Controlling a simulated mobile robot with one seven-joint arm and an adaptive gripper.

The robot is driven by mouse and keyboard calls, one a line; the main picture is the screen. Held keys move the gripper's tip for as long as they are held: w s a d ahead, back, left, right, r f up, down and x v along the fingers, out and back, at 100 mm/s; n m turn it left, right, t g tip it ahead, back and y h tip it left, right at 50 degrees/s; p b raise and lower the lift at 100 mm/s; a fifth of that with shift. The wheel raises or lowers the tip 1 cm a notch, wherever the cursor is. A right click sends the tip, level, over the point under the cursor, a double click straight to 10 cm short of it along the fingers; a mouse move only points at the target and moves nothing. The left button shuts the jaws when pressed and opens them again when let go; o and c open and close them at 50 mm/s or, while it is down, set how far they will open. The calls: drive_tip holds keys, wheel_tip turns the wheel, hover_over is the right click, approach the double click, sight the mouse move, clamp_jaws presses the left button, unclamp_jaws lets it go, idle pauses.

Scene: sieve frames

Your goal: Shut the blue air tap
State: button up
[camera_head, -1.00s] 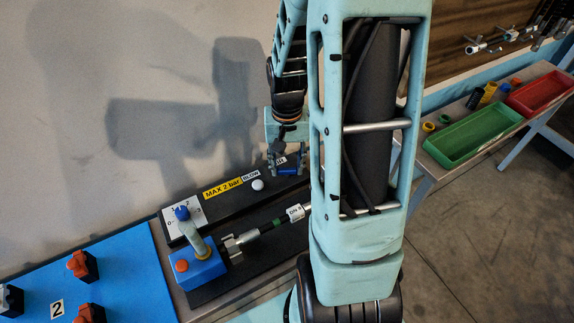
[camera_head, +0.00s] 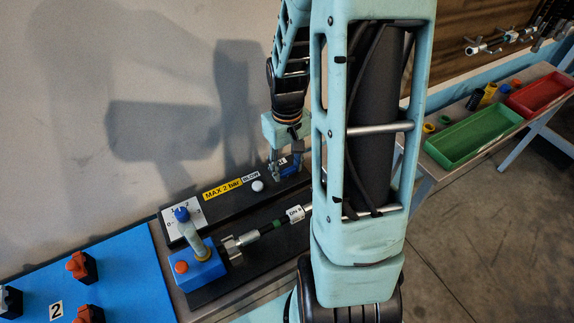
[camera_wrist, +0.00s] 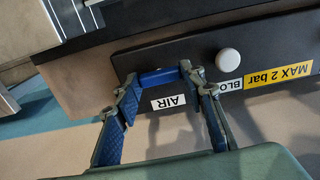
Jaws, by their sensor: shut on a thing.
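The blue air tap (camera_wrist: 158,77) shows in the wrist view as a blue bar beside the white AIR label (camera_wrist: 168,102), on the black panel. My gripper (camera_wrist: 160,80) has a fingertip at each end of the bar and is shut on it. In the head view the blue tap (camera_head: 290,171) sits at the right end of the black panel, partly hidden by my gripper (camera_head: 284,171), which reaches down from above. My arm's large link covers the area just to its right.
A white knob (camera_head: 258,186) sits left of the tap, near the yellow MAX 2 bar label (camera_head: 223,188). A blue block (camera_head: 196,270) with a grey lever and metal coupling is in front. Green (camera_head: 474,138) and red (camera_head: 541,92) trays stand at the right.

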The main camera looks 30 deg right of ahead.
sight(287, 170)
drive_tip(key=o, duration=1.2)
drive_tip(key=shift+c, duration=0.2)
drive_tip(key=shift+r, duration=0.1)
wheel_tip(287, 170, up, 12)
